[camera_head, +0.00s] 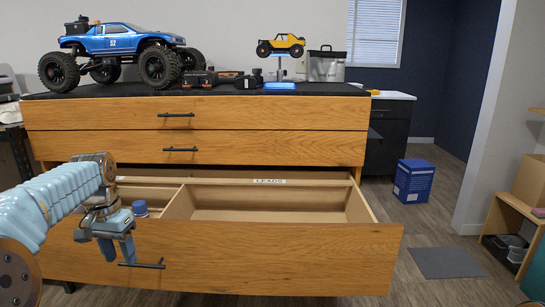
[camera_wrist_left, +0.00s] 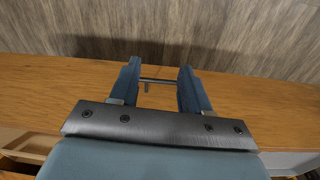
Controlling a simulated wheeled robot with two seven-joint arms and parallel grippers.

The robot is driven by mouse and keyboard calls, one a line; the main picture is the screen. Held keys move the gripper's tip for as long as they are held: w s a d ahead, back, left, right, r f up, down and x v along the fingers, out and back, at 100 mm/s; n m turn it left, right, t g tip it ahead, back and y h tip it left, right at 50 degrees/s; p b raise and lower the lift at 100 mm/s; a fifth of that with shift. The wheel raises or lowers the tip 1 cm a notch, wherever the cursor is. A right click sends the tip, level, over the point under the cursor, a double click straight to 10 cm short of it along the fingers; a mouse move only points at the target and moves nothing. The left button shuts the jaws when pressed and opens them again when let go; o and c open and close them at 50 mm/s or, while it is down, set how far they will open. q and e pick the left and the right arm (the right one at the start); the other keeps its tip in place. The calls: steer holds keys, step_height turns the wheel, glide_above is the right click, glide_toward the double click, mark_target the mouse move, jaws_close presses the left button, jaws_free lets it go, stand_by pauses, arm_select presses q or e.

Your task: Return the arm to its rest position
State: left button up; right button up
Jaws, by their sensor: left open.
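My left gripper (camera_head: 118,245) is in front of the pulled-out bottom drawer (camera_head: 270,255), by the left part of its wooden front. Its fingers hang just above and near the black bar handle (camera_head: 141,265). In the left wrist view the gripper (camera_wrist_left: 158,88) has its two blue fingers apart with a gap between them. The handle (camera_wrist_left: 158,80) shows between or beyond the fingers; I cannot tell whether they touch it. My right gripper is in neither view.
The open drawer has dividers, a "LEADS" label and a blue-capped container (camera_head: 140,208). A blue RC crawler (camera_head: 120,45) and a small yellow truck model (camera_head: 281,46) are on the dresser's black top. A blue box (camera_head: 413,181) stands on the floor at right.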

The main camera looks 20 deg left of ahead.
arm_select(q)
steer(key=w+d+f+h, duration=0.1)
steer(key=w+d+f, duration=0.1)
steer(key=d+f, duration=0.55)
steer(key=w+d+f+m, duration=0.1)
steer(key=w+d+f, duration=0.25)
steer(key=f, duration=0.65)
steer(key=w+d+f+h, duration=0.1)
steer(key=w+d+f, duration=0.1)
steer(key=d+f, duration=0.6)
steer(key=s+d+f+h, duration=0.1)
steer(key=s+d+f, duration=0.4)
steer(key=d+f, duration=0.5)
steer(key=s+d+f, duration=0.4)
steer(key=s, duration=0.3)
steer(key=s+d+f+h, duration=0.1)
steer(key=s+d+f, duration=0.2)
steer(key=s+d, duration=0.2)
steer(key=shift+s+f+n, duration=0.35)
steer(key=shift+s+n, duration=0.05)
steer(key=shift+s, duration=0.45)
